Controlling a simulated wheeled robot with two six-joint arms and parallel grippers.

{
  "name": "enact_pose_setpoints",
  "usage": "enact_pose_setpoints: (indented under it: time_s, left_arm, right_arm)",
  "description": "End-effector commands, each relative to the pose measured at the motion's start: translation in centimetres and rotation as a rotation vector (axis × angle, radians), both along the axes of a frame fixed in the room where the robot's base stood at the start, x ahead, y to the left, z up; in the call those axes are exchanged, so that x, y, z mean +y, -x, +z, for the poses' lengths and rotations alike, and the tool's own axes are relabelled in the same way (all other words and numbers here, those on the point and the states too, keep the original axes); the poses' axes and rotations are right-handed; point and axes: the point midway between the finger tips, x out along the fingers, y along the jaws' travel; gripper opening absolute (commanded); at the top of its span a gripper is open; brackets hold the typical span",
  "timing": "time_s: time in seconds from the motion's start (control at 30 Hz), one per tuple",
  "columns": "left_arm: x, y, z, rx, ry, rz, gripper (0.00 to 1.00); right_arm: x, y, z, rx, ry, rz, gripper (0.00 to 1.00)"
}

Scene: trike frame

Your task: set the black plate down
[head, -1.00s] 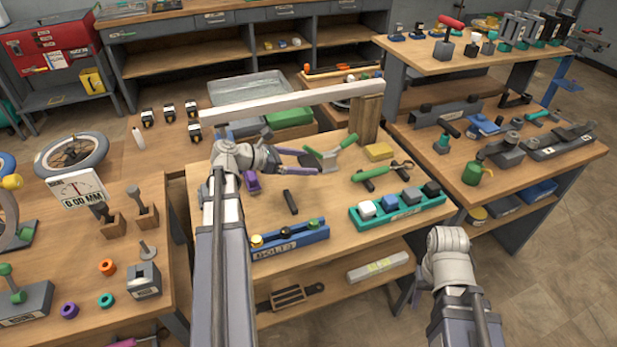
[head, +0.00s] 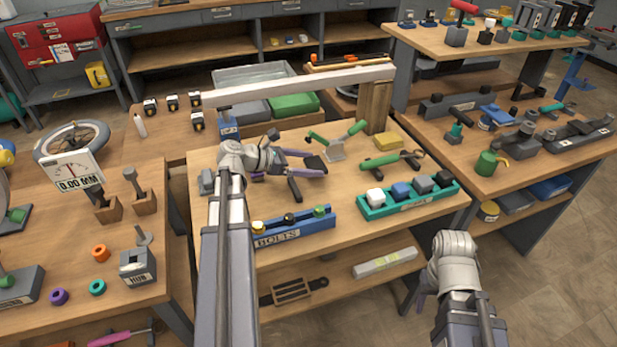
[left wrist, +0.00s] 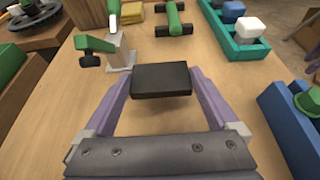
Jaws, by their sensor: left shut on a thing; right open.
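The black plate (head: 316,163) is a small dark slab between the fingertips of my left gripper (head: 312,164). In the left wrist view the plate (left wrist: 161,79) lies crosswise between the two purple fingers, which are shut on its ends. It is over the middle of the wooden workbench (head: 350,235), looking about level. I cannot tell whether its underside touches the bench top. My right gripper (head: 426,284) is at the lower right, off the bench's front edge. It is open and mostly hidden behind its own wrist.
A green-handled clamp with a grey block (head: 336,150) stands just beyond the plate. The blue bolts rack (head: 292,232) and green tray of blocks (head: 409,200) line the front. Bare bench lies between. A white beam (head: 300,86) spans the back.

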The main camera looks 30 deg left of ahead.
Motion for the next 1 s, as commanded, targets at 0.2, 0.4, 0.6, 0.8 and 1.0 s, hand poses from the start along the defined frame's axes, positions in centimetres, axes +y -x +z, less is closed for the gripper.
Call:
enact_pose_setpoints:
  time_s: [0.2,0.4,0.6,0.8,1.0]
  left_arm:
    - [0.0,0.0,-2.2,-0.002,0.001,0.0,0.03]
    - [0.0,0.0,-3.8,-0.002,0.001,0.0,0.03]
    - [0.0,0.0,-3.6,-0.002,0.001,0.0,0.03]
    - [0.0,0.0,-4.1,-0.002,0.001,0.0,0.03]
    - [0.0,0.0,-3.9,0.0,0.0,0.0,1.0]
  right_arm:
    - [0.0,0.0,-2.3,0.0,0.0,0.0,0.5]
    - [0.0,0.0,-3.9,0.0,0.0,0.0,0.5]
    - [0.0,0.0,-3.6,0.0,0.0,0.0,0.5]
    - [0.0,0.0,-4.1,0.0,0.0,0.0,0.5]
    - [0.0,0.0,-3.9,0.0,0.0,0.0,0.5]
